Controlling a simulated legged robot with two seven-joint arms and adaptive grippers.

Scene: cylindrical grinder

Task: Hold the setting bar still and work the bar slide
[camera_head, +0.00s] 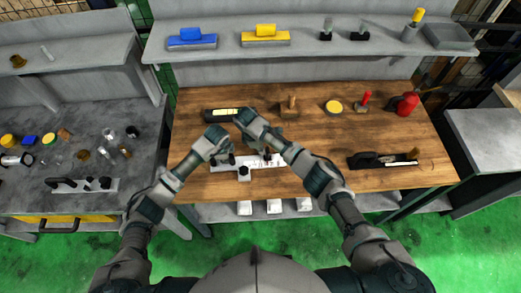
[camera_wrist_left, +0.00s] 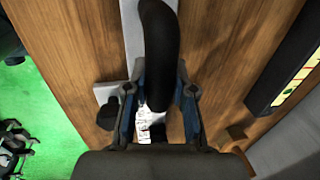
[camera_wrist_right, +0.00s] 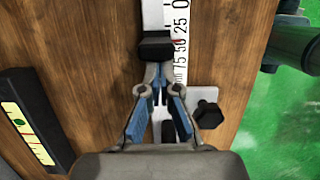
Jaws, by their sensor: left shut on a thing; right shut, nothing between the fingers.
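The setting bar (camera_head: 256,164) is a pale strip with a printed scale, lying on the wooden bench; its scale shows in the right wrist view (camera_wrist_right: 181,15). My left gripper (camera_head: 228,160) is shut on the bar's black handle (camera_wrist_left: 158,50) near its left end. The bar slide (camera_wrist_right: 157,45) is a black block across the bar, with a red mark beside it. My right gripper (camera_wrist_right: 158,76) is shut and empty, its fingertips close against the slide; whether they touch, I cannot tell. A white side tab (camera_head: 244,174) with a black knob (camera_wrist_right: 209,114) juts out from the bar.
A level (camera_head: 226,114) lies behind the bar. A wooden block (camera_head: 289,105), yellow disc (camera_head: 334,106), red-handled tool (camera_head: 364,101) and red can (camera_head: 405,104) stand farther right. A black tool (camera_head: 380,161) lies at the right. The bench between is clear.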

